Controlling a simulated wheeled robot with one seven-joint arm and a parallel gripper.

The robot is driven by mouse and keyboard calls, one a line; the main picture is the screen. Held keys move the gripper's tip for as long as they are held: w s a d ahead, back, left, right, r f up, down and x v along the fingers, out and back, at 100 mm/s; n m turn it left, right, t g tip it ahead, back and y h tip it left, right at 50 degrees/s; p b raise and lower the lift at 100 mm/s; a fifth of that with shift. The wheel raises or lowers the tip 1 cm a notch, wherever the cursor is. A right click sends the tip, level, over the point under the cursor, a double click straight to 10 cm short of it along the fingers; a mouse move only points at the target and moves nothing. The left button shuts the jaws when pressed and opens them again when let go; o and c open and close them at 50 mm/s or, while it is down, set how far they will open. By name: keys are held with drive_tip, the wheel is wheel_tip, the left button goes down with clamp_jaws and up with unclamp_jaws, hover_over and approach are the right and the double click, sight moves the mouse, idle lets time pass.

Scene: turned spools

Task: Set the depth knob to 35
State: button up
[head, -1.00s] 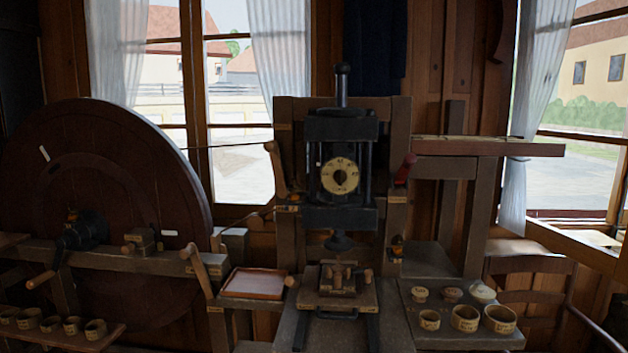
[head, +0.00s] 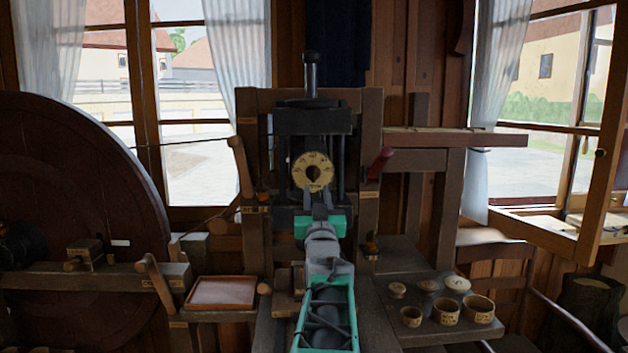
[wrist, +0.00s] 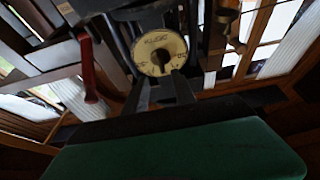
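The depth knob (head: 312,173) is a small dark knob at the centre of a round cream dial (head: 297,173) on the black press. In the wrist view the knob (wrist: 160,61) and dial (wrist: 174,43) show just beyond my fingertips; the dial's marks are too small to read surely. My gripper (head: 317,208) points at the press from below and in front of the dial. In the wrist view my gripper (wrist: 161,85) shows two dark fingers apart, with a gap between them and nothing held. I cannot tell whether a finger touches the knob.
A red-handled lever (head: 380,162) is right of the press, and a wooden lever (head: 241,165) is left of it. A large dark wheel (head: 75,190) stands at the left. A tray (head: 222,293) and several small cups (head: 447,310) sit lower down. The air before the dial looks clear.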

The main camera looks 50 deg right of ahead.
sight(314, 175)
drive_tip(key=p+x, duration=0.2)
drive_tip(key=x, duration=0.5)
drive_tip(key=shift+w+r, duration=0.1)
drive_tip(key=shift+w, duration=0.1)
drive_tip(key=shift+c, duration=0.5)
clamp_jaws()
